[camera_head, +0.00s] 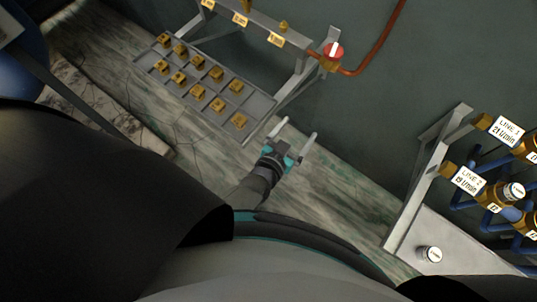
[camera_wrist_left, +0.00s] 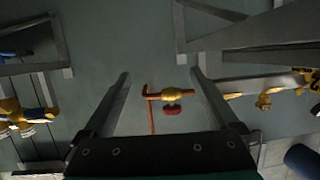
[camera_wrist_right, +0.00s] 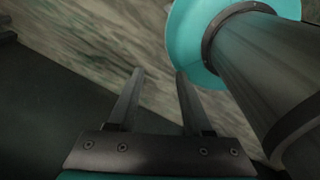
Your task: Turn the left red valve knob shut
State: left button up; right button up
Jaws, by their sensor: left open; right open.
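A red valve knob (camera_head: 333,50) with a white bar across its top sits on a brass fitting at the right end of the grey rack, joined to a red-brown pipe. In the left wrist view the red knob (camera_wrist_left: 172,110) and its brass valve body (camera_wrist_left: 172,95) show between the fingers, at some distance beyond them. My left gripper (camera_head: 297,130) is open and empty, below and left of the knob in the head view, apart from it. My right gripper (camera_wrist_right: 160,73) is open and empty, seen only in the right wrist view, away from any valve.
A grey tray (camera_head: 259,115) with several brass fittings lies left of my left gripper. A grey stand (camera_head: 410,220) with gauges labelled Line 1 and Line 2 and blue pipes is at right. A teal-ringed cylindrical part fills the right wrist view's right side.

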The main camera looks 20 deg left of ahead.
pick_arm(q)
jog(key=s+a+f+g, duration=0.2)
jog(key=s+f, duration=0.3)
jog(key=f, duration=0.2)
jog(key=s+a+f+g+b, duration=0.1)
jog(key=s+a+f+g, duration=0.1)
jog(key=s+f, duration=0.3)
notch_tip(320, 180, down, 2)
jog(key=shift+s+f+g+y, duration=0.1)
jog(key=shift+s+g+y, duration=0.25)
jog(key=shift+g, duration=0.25)
pick_arm(e)
jog(key=shift+s+f, duration=0.35)
jog(key=shift+f, duration=0.3)
pick_arm(q)
jog(key=shift+a, duration=0.1)
